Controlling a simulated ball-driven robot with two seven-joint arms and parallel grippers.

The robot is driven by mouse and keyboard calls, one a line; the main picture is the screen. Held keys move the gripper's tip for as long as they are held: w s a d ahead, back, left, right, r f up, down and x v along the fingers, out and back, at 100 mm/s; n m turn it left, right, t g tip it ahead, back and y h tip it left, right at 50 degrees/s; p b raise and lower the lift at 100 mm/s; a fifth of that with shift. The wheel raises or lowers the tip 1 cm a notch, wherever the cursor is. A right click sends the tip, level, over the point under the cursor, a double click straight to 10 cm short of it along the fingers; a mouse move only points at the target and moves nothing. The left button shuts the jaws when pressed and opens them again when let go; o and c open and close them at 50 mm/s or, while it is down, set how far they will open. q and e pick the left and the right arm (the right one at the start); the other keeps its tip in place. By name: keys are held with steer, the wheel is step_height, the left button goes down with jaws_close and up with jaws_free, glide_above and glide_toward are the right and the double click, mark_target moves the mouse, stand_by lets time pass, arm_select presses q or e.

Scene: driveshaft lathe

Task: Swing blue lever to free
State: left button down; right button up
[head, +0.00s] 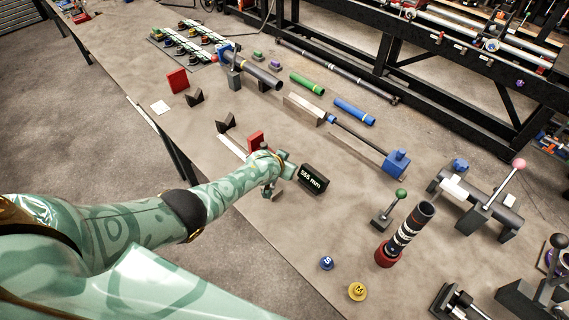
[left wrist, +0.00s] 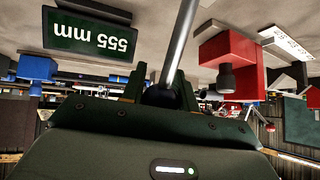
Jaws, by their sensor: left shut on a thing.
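My left gripper (head: 284,170) is beside the dark 555 mm display (head: 314,179), low over the bench. In the left wrist view its jaws (left wrist: 160,92) are shut around the dark knob at the end of a bare metal rod (left wrist: 182,38). The knob looks dark bluish and is mostly hidden between the fingers. In the head view my arm and gripper hide this lever. The display also shows upside down in the left wrist view (left wrist: 92,36). My right gripper is in neither view.
A red block (head: 256,139) stands just behind the gripper. A blue block (head: 397,163) with a rod is to the right. A green-knobbed lever (head: 390,207) and a dark upright tube (head: 410,232) stand nearer right. Bare bench lies in front of the display.

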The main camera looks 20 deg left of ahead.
arm_select(q)
steer(key=shift+s+d+f, duration=0.1)
steer(key=shift+s+f, duration=0.3)
steer(key=shift+f, duration=0.05)
steer(key=c, duration=1.1)
jaws_free()
steer(key=shift+o, duration=0.2)
steer(key=shift+w+r, duration=0.15)
steer(key=shift+r, duration=0.15)
steer(key=p+v, duration=0.9)
steer(key=v, duration=0.7)
